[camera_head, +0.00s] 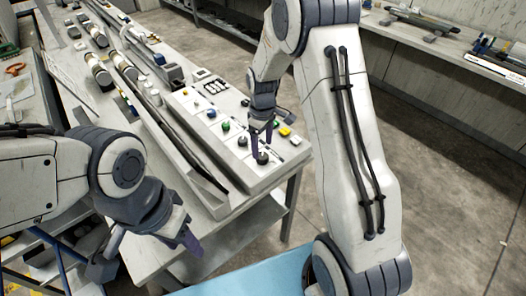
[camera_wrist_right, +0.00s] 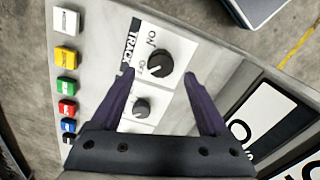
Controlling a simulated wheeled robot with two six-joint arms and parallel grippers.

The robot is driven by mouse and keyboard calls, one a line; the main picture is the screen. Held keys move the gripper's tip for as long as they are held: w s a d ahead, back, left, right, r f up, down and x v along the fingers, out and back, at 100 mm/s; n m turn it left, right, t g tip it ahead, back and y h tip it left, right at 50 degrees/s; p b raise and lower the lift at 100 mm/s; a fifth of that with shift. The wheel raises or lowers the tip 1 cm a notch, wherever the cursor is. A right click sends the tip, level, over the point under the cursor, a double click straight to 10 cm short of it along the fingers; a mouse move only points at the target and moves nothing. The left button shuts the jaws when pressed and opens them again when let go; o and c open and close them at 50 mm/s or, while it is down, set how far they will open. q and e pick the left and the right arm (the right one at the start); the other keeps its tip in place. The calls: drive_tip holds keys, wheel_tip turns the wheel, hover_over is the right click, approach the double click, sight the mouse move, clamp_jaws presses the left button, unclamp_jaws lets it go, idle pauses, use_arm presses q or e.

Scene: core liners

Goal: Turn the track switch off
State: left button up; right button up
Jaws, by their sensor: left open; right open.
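The track switch is a black rotary knob (camera_wrist_right: 148,68) on a white plate marked TRACK, ON and OFF; a pale mark shows on it, but its setting is hard to tell. In the head view the black knob (camera_head: 262,157) is near the front right end of the console. My right gripper (camera_head: 264,146) points down over it. In the right wrist view its open purple fingertips (camera_wrist_right: 160,76) are on either side of the knob, with no clear contact. My left gripper (camera_head: 190,241) is open and empty, low beside the table's front edge.
The sloped console (camera_head: 190,100) carries several coloured buttons, including a yellow button (camera_wrist_right: 66,57) and a red button (camera_wrist_right: 67,108). A smaller black knob (camera_wrist_right: 140,107) is between my right fingers. Core tubes (camera_head: 98,70) lie farther back on the table. Floor at right is clear.

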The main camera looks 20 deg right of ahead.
sight(262, 155)
wheel_tip(262, 155, up, 7)
idle(0.3)
drive_tip(key=shift+f, duration=0.1)
